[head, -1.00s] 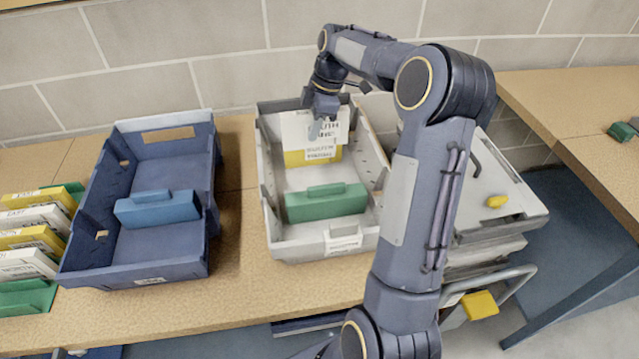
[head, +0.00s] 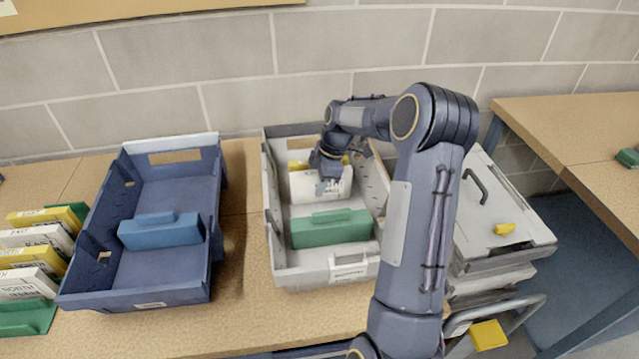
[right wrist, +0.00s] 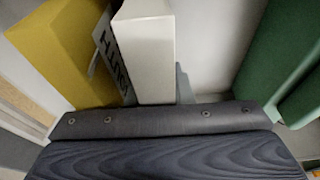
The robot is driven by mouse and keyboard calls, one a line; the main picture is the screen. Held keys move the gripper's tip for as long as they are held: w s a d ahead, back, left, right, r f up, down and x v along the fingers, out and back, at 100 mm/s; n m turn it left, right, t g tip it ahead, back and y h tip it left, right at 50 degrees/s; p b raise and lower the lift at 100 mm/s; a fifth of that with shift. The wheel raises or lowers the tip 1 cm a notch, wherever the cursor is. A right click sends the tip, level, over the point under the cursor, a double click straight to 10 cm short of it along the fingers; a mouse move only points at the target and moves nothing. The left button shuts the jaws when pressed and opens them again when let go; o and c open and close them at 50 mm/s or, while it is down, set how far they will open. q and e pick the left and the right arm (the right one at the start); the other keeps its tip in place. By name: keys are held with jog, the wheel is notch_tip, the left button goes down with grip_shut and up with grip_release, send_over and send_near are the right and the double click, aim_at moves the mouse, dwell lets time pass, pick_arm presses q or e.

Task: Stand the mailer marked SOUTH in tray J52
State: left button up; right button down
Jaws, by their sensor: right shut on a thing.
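A white mailer (head: 306,187) with dark print is upright in the grey tray (head: 285,276), in front of a yellow mailer (head: 296,165). My right gripper (head: 331,188) is shut on the white mailer from above. In the right wrist view the white mailer (right wrist: 146,50) stands between a yellow one (right wrist: 62,48) and a green block; letters like "UTH" show beside it. Whether its bottom touches the tray floor is hidden. The tray's front label (head: 350,270) is too blurred to read. My left gripper is out of view.
A green block (head: 332,229) lies across the grey tray, in front of the white mailer with a gap. A blue tray (head: 135,296) with a blue block (head: 160,231) stands left. Several mailers line the far left. A grey lidded case (head: 500,240) is at right.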

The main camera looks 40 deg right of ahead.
jog(key=shift+f, duration=0.15)
jog(key=c, duration=1.6)
grip_release()
jog(key=shift+o, duration=0.2)
